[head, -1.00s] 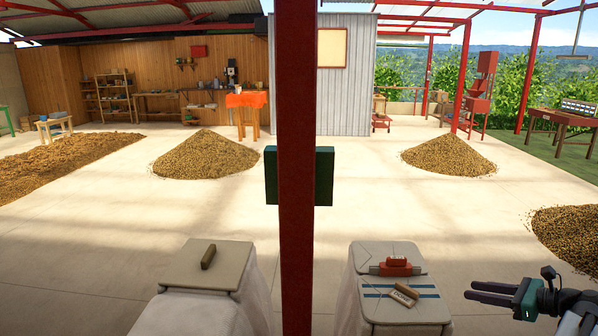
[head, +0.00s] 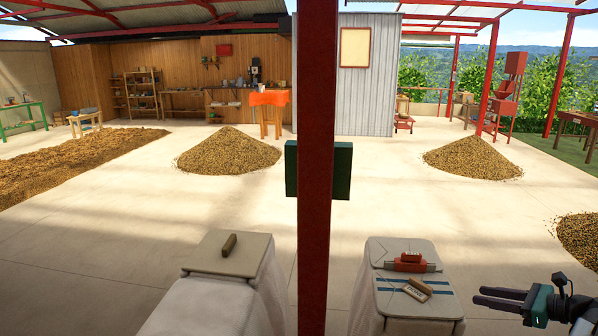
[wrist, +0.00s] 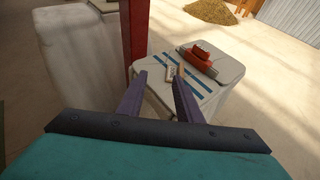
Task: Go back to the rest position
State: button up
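My gripper (head: 478,296) is at the lower right of the head view, to the right of the blue-striped white sack (head: 390,305). In the wrist view my gripper (wrist: 157,77) has its two purple-grey fingers apart with nothing held between them. The same sack (wrist: 225,72) lies beyond the fingertips. On it are a red device (head: 410,262) and a small labelled wooden piece (head: 416,290).
A red post (head: 316,200) with a green box (head: 342,172) stands in the middle of the head view. Another pale sack (head: 205,262) with a brown block (head: 229,244) is left of it. Bean heaps (head: 228,151) lie on the open concrete floor behind.

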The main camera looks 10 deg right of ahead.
jog(key=w+a+f+n+g+y+b, duration=0.1)
jog(key=w+a+f+g+y+b, duration=0.1)
jog(key=w+a+f, duration=0.7)
jog(key=w+a+f+n+g+y+b, duration=0.1)
jog(key=w+a+f+n+g+y, duration=0.15)
jog(key=a+f, duration=0.65)
jog(key=s+a+f+n+g+b, duration=0.1)
jog(key=a+f+g, duration=0.1)
jog(key=a+f, duration=0.45)
jog(key=a+f+n+g+b, duration=0.15)
jog(key=a+f, duration=0.25)
jog(key=a, duration=0.6)
jog(key=s+a+f+n+g, duration=0.1)
jog(key=a+f+g, duration=0.1)
jog(key=a+f, duration=0.5)
jog(key=s+a+f+n+g+h+b, duration=0.35)
jog(key=s+a+f+n+g, duration=0.45)
jog(key=s+a+f, duration=1)
jog(key=s+d+f+n+h, duration=0.35)
jog(key=s+n, duration=0.25)
jog(key=s, duration=0.2)
jog(key=s+d+f+n+h, duration=0.1)
jog(key=d+f+n+h, duration=0.2)
jog(key=d+n, duration=0.3)
jog(key=shift+s+d+n+h, duration=0.3)
jog(key=shift+n+h, duration=0.15)
jog(key=shift+n, duration=1.55)
